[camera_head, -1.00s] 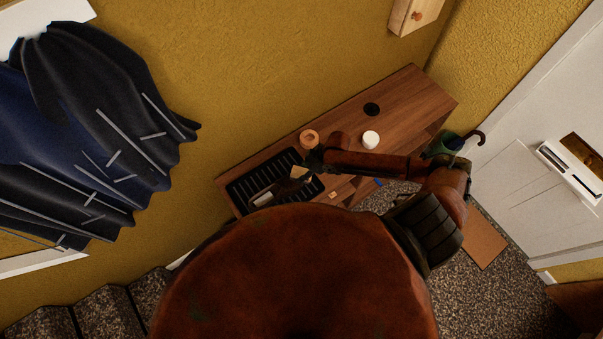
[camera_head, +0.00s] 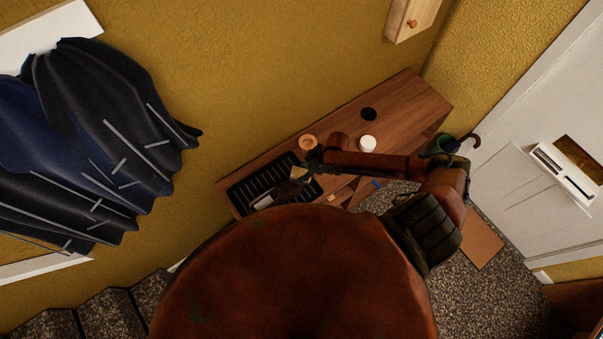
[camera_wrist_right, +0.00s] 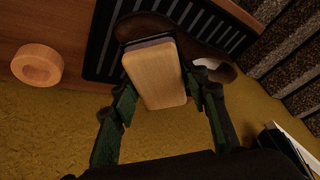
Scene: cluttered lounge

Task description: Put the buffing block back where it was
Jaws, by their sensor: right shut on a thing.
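The buffing block (camera_wrist_right: 155,75) has a pale wooden top and a grey underside. In the right wrist view it sits between the green fingers of my right gripper (camera_wrist_right: 158,92), which is shut on it. In the head view, the block (camera_head: 299,172) is a small tan patch by my right gripper (camera_head: 290,181), over the black ribbed tray (camera_head: 238,196) on the wooden bench (camera_head: 405,97). Brown shoes (camera_wrist_right: 150,24) lie on the tray behind the block; whether the block touches anything below cannot be told. My left gripper is not in view.
A round wooden ring-like piece (camera_head: 308,142) sits beside the tray. A white jar (camera_head: 368,143) and a black disc (camera_head: 369,114) are farther right on the bench. Dark coats (camera_head: 100,140) hang at left. An umbrella stand (camera_head: 440,144) is past the bench's right end.

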